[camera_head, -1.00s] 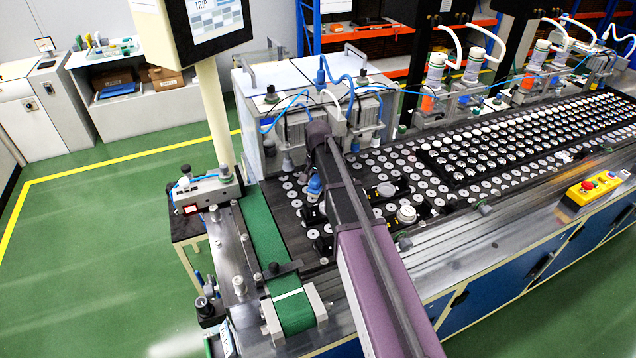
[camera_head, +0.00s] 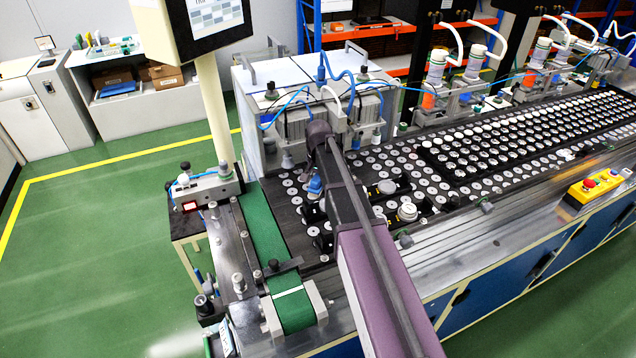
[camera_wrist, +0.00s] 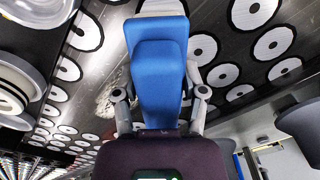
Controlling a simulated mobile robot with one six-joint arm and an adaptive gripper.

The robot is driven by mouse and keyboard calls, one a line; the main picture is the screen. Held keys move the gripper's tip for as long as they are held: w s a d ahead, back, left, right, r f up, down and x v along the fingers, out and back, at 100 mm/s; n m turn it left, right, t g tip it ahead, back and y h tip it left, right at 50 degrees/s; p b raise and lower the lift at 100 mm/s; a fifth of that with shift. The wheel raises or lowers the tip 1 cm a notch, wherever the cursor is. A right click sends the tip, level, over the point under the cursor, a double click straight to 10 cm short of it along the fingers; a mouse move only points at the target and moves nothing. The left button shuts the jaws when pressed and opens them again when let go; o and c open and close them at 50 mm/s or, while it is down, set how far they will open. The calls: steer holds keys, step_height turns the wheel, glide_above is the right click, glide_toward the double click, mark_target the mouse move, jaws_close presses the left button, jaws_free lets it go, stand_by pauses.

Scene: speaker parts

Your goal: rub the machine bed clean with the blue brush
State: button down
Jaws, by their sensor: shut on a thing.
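The blue brush (camera_wrist: 158,75) fills the middle of the wrist view, held between the fingers of my gripper (camera_wrist: 160,95). My gripper is shut on it. In the head view the brush (camera_head: 315,184) shows as a small blue patch beside my arm, low over the machine bed (camera_head: 288,212). The dark metal bed also shows in the wrist view (camera_wrist: 112,55), with white discs around the brush. A pale, dusty smudge (camera_wrist: 106,100) lies on the bed just left of the brush. I cannot tell whether the brush touches the bed.
Rows of white discs (camera_head: 500,150) cover the bed to the right. A green conveyor belt (camera_head: 262,225) runs along the left. A machine housing with blue hoses (camera_head: 300,90) stands behind the brush. Round pale parts (camera_head: 407,212) sit right of my arm.

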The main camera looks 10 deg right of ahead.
steer(key=shift+w+d+r, duration=0.1)
steer(key=shift+w+d, duration=0.1)
steer(key=shift+d, duration=0.6)
steer(key=shift+w+d, duration=0.15)
steer(key=shift+d, duration=0.65)
steer(key=shift+d, duration=0.1)
steer(key=shift+w+d, duration=0.15)
steer(key=shift+d, duration=0.6)
steer(key=shift+w+d, duration=0.15)
steer(key=shift+d, duration=0.6)
